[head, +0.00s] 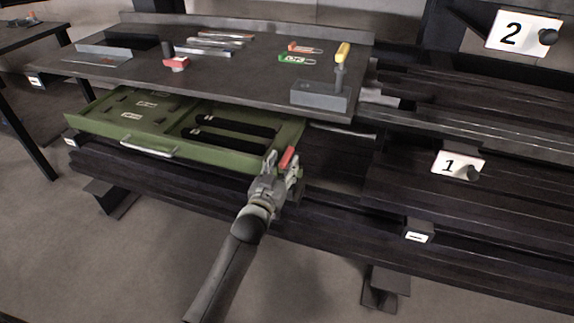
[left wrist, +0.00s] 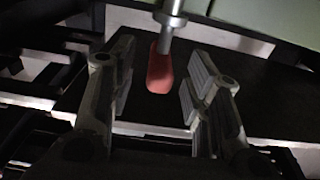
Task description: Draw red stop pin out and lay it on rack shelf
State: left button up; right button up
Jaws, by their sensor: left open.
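The red stop pin (head: 287,157) shows as a red grip at the right front corner of the open green drawer. In the left wrist view its red grip (left wrist: 160,72) hangs from a grey metal shaft. My left gripper (head: 281,172) is at the pin. In the left wrist view my left gripper (left wrist: 158,88) is open, with one finger on each side of the red grip and a gap on both sides. Where the shaft ends at the top is cut off. My right gripper is not in view. I cannot tell which surface is the rack shelf.
The green drawer (head: 190,158) stands open under a dark worktop (head: 240,72). On the worktop are a grey block (head: 320,97) with a yellow-handled tool (head: 342,54), red and green tags, and a red-based piece (head: 176,64). Dark rails with number plates lie to the right.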

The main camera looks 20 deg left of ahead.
aim_at(287, 154)
pick_arm(q)
jog(key=shift+w+d+r, duration=0.1)
jog(key=shift+w, duration=1.75)
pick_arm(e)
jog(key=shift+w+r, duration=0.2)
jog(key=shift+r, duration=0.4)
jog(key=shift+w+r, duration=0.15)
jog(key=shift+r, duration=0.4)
pick_arm(q)
jog(key=shift+c, duration=0.3)
grip_shut()
